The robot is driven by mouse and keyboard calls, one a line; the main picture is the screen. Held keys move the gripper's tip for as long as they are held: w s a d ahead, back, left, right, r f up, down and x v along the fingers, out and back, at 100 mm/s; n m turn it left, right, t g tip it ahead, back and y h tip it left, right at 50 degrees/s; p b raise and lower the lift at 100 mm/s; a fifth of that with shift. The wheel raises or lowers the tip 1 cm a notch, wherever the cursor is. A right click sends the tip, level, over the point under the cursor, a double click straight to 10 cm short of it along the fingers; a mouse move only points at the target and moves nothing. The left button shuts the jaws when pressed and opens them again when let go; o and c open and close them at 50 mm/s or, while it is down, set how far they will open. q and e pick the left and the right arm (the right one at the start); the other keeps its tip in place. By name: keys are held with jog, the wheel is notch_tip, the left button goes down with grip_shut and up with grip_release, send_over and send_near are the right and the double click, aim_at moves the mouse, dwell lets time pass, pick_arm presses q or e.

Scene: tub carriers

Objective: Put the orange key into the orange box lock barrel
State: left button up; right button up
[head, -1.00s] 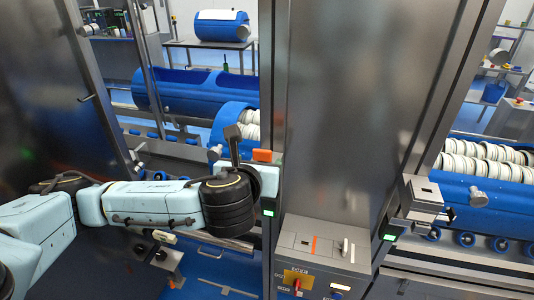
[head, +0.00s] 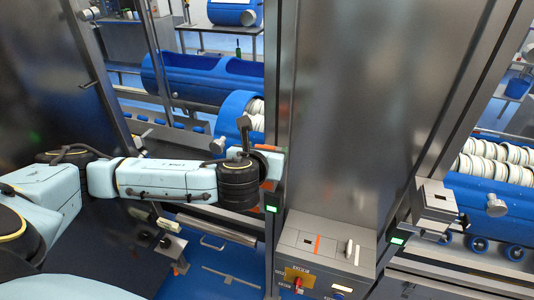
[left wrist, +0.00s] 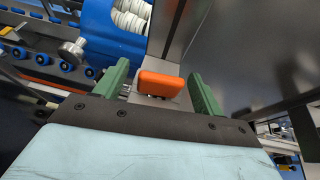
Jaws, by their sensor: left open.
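The orange key's block-shaped head (left wrist: 161,85) sits at a grey metal box, between the two green fingers of my left gripper (left wrist: 158,72). The fingers are apart, with a gap visible on each side of the head. In the head view my left gripper (head: 268,158) is at the grey post, mostly hiding the key. The key's shaft is hidden. A grey sloped box (head: 325,240) to the lower right has an orange stripe (head: 316,244) beside a small dark square opening, which may be the orange lock barrel. My right gripper is out of view.
The sloped box also carries a pale upright piece (head: 349,250), a red knob on a yellow plate (head: 298,278) and green lights nearby. Another grey box (head: 437,197) stands right. A wide steel post (head: 340,110) rises behind. Blue tubs (head: 210,80) lie beyond.

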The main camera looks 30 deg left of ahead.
pick_arm(q)
jog(key=shift+s, duration=0.1)
jog(key=c, duration=1.4)
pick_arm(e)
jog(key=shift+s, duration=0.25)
pick_arm(q)
jog(key=shift+r, duration=0.1)
